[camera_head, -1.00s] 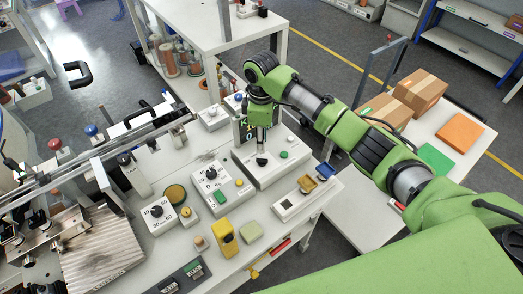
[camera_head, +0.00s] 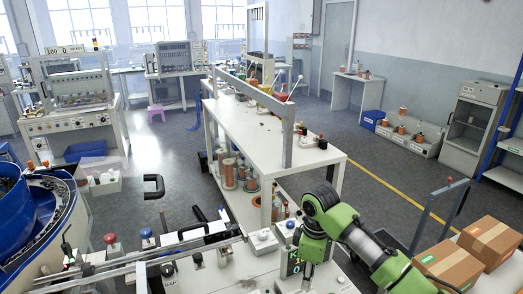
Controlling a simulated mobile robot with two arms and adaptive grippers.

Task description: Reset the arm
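My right arm comes in from the lower right, its green wrist bent downward. My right gripper (camera_head: 306,282) is at the bottom edge above the white workbench (camera_head: 232,276), mostly cut off and hard to make out. I cannot tell whether it is open or shut, or whether it holds anything. My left gripper is not in view.
A white table (camera_head: 258,132) with a raised frame stands just beyond the arm. Cardboard boxes (camera_head: 452,262) are at the lower right, beside the arm. A blue round machine (camera_head: 38,225) is at the left. Open grey floor (camera_head: 195,165) lies to the left of the white table.

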